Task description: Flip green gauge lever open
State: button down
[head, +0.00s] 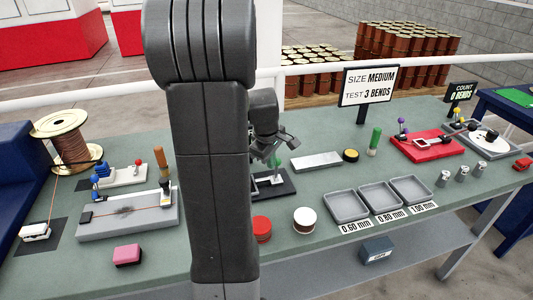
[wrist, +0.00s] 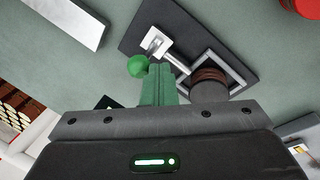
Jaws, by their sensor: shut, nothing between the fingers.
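The green gauge lever shows in the wrist view as a round green knob (wrist: 137,66) beside a silver bracket (wrist: 156,42) on a dark base plate (wrist: 228,32). The plate also carries a square metal frame (wrist: 240,72), with a dark brown round piece (wrist: 209,80) over it. My gripper (wrist: 158,67) is shut and empty, its greenish fingers pointing at the plate just right of the knob. Whether they touch the knob, I cannot tell. In the head view my gripper (head: 273,160) hangs over the dark plate (head: 286,188); my arm hides part of it.
A red round container (head: 261,229) and a white-sided one (head: 304,220) stand in front. Three grey trays (head: 346,206) lie to the right. A pale metal bar (head: 316,161), a yellow-topped black disc (head: 350,155) and a green upright cylinder (head: 374,141) stand behind. My arm blocks the middle.

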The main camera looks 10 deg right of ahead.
aim_at(279, 163)
jog(key=d+y+p, duration=0.2)
jog(key=d+y, duration=0.1)
jog(key=shift+d+r+p, duration=0.1)
jog(key=shift+r+p, duration=0.15)
jog(key=shift+p, duration=0.15)
jog(key=d+y, duration=0.1)
jog(key=d+f+y+b, duration=0.1)
jog(key=d+y, duration=0.1)
jog(key=shift+w+b, duration=0.1)
jog(key=shift+b, duration=0.2)
jog(key=shift+d, duration=0.1)
